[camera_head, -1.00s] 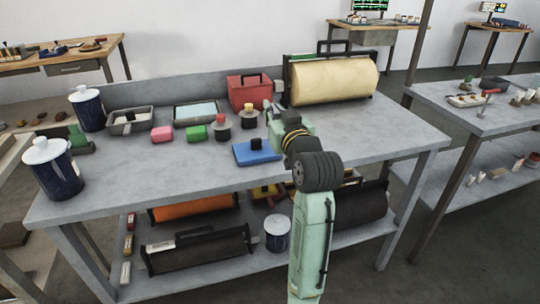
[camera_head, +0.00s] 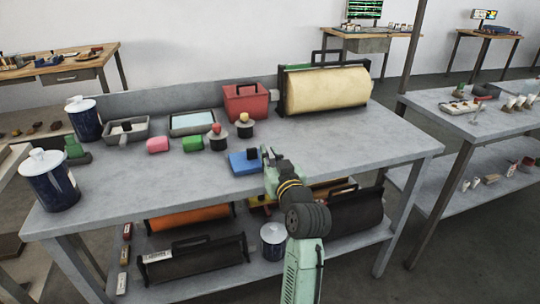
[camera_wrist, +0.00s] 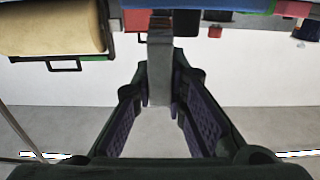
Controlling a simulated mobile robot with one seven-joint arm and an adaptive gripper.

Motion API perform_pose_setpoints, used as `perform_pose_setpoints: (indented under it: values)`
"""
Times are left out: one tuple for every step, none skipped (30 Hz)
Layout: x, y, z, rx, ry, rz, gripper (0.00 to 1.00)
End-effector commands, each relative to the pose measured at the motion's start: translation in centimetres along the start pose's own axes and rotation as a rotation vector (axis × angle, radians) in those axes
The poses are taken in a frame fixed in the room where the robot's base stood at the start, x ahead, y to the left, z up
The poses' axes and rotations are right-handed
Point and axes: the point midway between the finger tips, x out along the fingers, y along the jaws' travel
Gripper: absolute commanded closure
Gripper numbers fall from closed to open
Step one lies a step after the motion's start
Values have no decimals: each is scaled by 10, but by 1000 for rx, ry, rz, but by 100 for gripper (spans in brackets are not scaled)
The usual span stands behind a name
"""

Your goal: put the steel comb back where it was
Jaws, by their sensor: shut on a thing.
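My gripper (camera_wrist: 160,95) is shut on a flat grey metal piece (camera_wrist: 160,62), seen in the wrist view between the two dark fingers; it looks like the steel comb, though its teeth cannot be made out. In the head view my gripper (camera_head: 268,160) is over the front part of the grey table (camera_head: 340,145), just right of a blue block with a black knob (camera_head: 243,163). The held piece is small there and partly hidden by my arm. Where the comb lay before cannot be told from these frames.
A red box (camera_head: 245,103) and a cream roller in a black frame (camera_head: 327,91) stand at the back. Trays (camera_head: 192,124), pink and green blocks (camera_head: 192,144), black-based knobs (camera_head: 216,144) and lidded blue jars (camera_head: 50,181) fill the left. The table's right part is clear.

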Motion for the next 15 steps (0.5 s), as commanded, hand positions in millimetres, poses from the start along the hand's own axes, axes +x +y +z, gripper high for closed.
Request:
perform_pose_setpoints:
  values:
    - [0,0,2,0,1,0,100]
    - [0,0,4,0,1,0,100]
    - [0,0,5,0,1,0,100]
    - [0,0,6,0,1,0,100]
    - [0,0,7,0,1,0,100]
    - [0,0,8,0,1,0,100]
    - [0,0,7,0,0,0,85]
    - [0,0,6,0,0,0,83]
    - [0,0,6,0,-1,0,80]
    - [0,0,6,0,-1,0,78]
    - [0,0,6,0,-1,0,76]
    - [0,0,6,0,-1,0,74]
    - [0,0,6,0,-1,0,72]
    - [0,0,6,0,-1,0,70]
    - [0,0,6,0,-1,0,67]
